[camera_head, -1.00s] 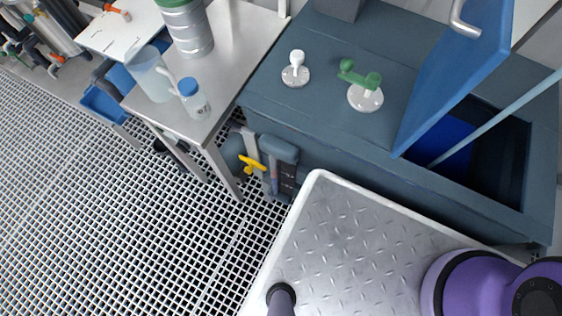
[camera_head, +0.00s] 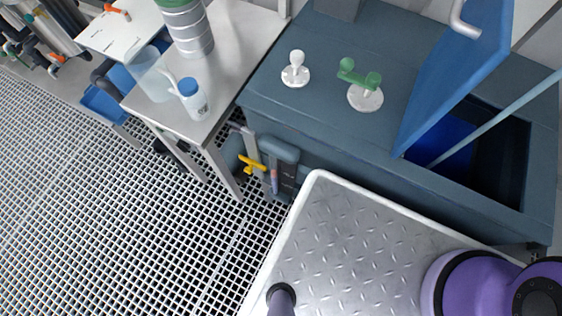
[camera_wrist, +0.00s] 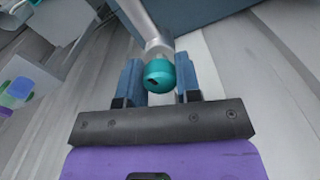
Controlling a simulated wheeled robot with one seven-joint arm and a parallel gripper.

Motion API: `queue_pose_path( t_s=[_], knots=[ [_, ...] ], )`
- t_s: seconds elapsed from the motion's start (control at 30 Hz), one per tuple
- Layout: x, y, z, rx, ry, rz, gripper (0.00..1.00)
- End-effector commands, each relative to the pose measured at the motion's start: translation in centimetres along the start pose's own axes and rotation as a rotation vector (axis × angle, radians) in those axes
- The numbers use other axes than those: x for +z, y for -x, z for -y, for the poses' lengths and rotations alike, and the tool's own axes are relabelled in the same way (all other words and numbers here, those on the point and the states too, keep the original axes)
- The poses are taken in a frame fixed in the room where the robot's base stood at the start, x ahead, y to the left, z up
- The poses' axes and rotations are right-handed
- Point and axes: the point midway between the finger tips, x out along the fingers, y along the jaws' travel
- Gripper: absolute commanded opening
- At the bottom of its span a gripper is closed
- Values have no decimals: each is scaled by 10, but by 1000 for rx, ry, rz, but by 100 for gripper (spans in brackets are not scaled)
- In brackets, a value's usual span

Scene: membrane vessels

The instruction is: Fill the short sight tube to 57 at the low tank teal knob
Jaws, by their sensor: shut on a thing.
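My gripper (camera_wrist: 159,82) shows in the wrist view, with its two blue fingers on either side of a round teal knob (camera_wrist: 158,76). It is shut on the knob, which sits at the end of a grey metal stem (camera_wrist: 142,24). The knob and gripper are not visible in the head view. In the head view, a narrow upright tube (camera_head: 274,181) stands beside a dark marked strip at the low tank's (camera_head: 285,149) side. It may be the short sight tube; its level and numbers are too small to read.
A yellow handle (camera_head: 252,163) is next to the tube. A blue-grey cabinet (camera_head: 330,125) carries white and green knobs and an open blue lid (camera_head: 455,80). A steel table (camera_head: 226,92) holds a jug and a bottle. Grating floor (camera_head: 110,200) is clear at left.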

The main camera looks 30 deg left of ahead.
Motion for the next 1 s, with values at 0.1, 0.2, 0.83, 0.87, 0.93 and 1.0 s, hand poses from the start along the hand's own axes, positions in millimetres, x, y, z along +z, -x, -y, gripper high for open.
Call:
queue_pose_path(
  t_s=[0.1, 0.2, 0.83, 0.87, 0.93, 1.0],
  knots=[
    [-1, 2, 0, -2, 0, -5, 11],
    [-1, 2, 0, -2, 0, -5, 11],
    [-1, 2, 0, -3, -334, -4, 11],
    [-1, 2, 0, -3, -350, -4, 11],
    [-1, 2, 0, -3, -373, -4, 11],
    [-1, 2, 0, -3, -398, -4, 11]
  ],
)
